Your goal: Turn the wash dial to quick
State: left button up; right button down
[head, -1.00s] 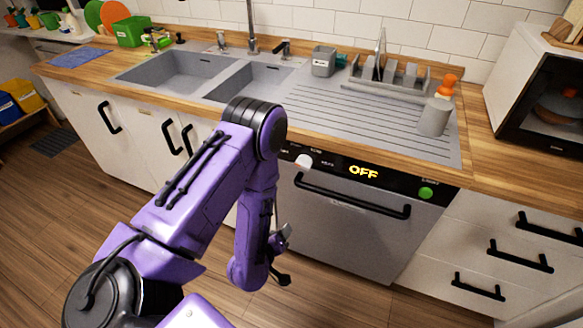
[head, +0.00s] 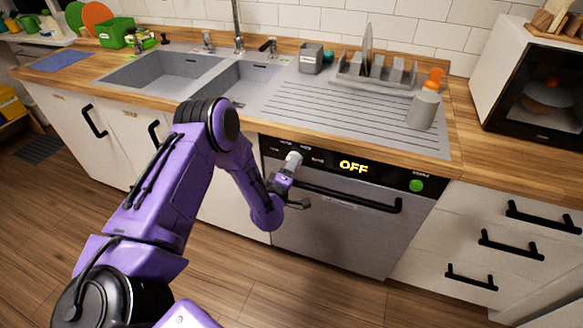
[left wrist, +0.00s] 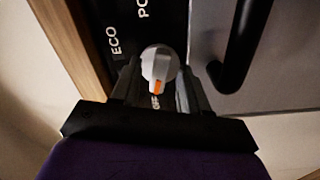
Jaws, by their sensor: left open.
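The wash dial (head: 293,157) is a pale round knob on the black control strip (head: 330,162) of the dishwasher. In the left wrist view the dial (left wrist: 158,66) has an orange pointer aimed toward the bottom of the picture. The label ECO shows at its upper left; the lettering by the pointer is partly hidden. The dishwasher display (head: 353,167) reads OFF. My left gripper (head: 289,170) is at the dial. In its wrist view the open fingers (left wrist: 158,74) stand on either side of the knob; I cannot tell whether they touch it. My right gripper is out of view.
A black bar handle (head: 345,195) runs across the dishwasher door close to my gripper. A green button (head: 416,186) sits at the strip's right end. The wooden counter edge (head: 340,150) overhangs just above the strip. The floor in front is clear.

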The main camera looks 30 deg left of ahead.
pick_arm(q)
grip_shut()
jog(key=shift+m, duration=0.3)
jog(key=m+b, duration=0.1)
jog(key=m, duration=0.3)
jog(key=shift+f+b, duration=0.2)
jog(key=shift+b, duration=0.1)
jog(key=shift+m+b, duration=0.6)
jog(key=shift+m, duration=2.1)
grip_release()
